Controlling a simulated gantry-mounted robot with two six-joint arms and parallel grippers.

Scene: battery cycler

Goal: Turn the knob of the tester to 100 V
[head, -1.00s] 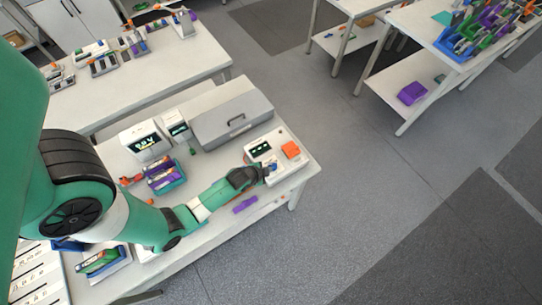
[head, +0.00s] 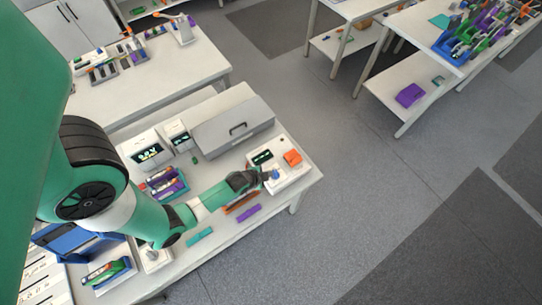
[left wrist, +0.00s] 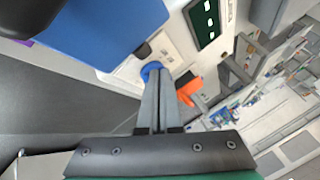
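The tester (head: 290,181) is a white box at the right end of the workbench, with a dark display and an orange part on top. Its round blue knob (head: 275,174) also shows in the left wrist view (left wrist: 151,68). My left gripper (head: 264,178) is at the knob, reaching in from the left. In the left wrist view its grey fingers (left wrist: 155,80) lie close together, their tips overlapping the knob's near edge. I cannot tell whether they touch it. The knob's setting is unreadable. My right gripper is not in view.
A grey case (head: 232,126) and white instruments with displays (head: 147,152) stand behind my left arm. Purple (head: 248,214) and teal (head: 200,237) pieces lie along the bench's front. A large blue shape (left wrist: 115,30) fills the upper left of the wrist view.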

